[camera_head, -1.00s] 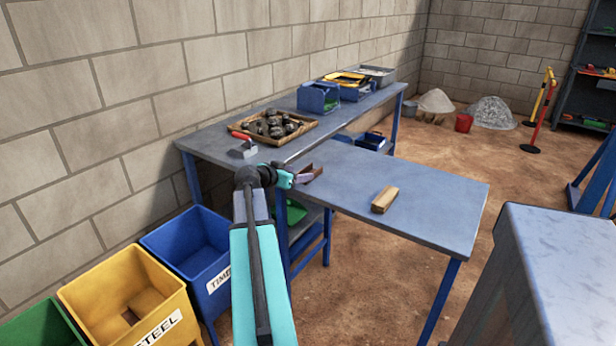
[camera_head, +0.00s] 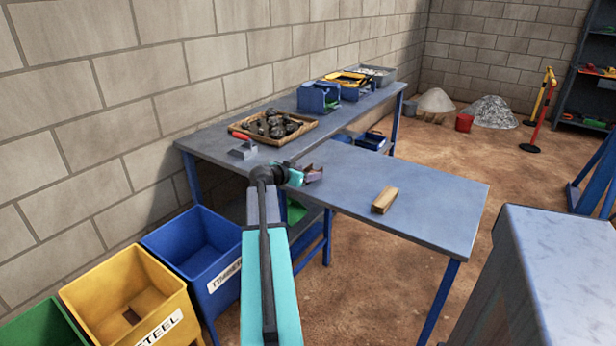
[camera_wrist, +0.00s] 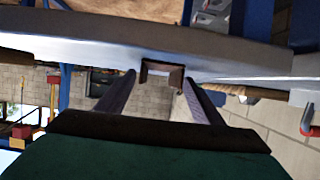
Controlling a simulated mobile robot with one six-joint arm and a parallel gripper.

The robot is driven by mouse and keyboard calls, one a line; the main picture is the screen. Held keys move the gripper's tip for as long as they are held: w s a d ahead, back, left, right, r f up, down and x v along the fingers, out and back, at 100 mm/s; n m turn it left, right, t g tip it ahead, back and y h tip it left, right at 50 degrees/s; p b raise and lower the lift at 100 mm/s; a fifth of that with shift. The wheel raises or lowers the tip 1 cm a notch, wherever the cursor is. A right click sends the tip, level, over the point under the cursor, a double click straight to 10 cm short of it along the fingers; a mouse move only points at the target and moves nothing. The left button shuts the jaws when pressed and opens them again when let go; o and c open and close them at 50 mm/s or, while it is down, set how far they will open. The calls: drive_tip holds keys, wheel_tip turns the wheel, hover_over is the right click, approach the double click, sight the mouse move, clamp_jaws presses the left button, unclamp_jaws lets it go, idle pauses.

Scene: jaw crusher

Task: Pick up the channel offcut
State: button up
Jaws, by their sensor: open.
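The channel offcut (camera_wrist: 163,73) is a small brown U-shaped piece. In the wrist view it stands at the edge of the grey tabletop, ahead of and between my two finger tips. My gripper (camera_wrist: 158,82) is open, with a finger on each side and gaps to the offcut. In the head view my gripper (camera_head: 308,175) is at the left end of the front table (camera_head: 430,195). The offcut there is small and mostly mixed up with the fingers, so contact is hard to tell.
A wooden block (camera_head: 384,200) lies on the front table. The back bench holds a tray of dark lumps (camera_head: 273,126), a red-handled tool (camera_head: 243,147) and blue bins (camera_head: 318,97). Blue (camera_head: 215,285) and yellow (camera_head: 115,285) bins stand at lower left. The front table's right half is mostly clear.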

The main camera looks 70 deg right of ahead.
drive_tip(key=shift+s+d+f, duration=0.1)
drive_tip(key=shift+d, duration=0.25)
idle(0.3)
drive_tip(key=c, duration=1.4)
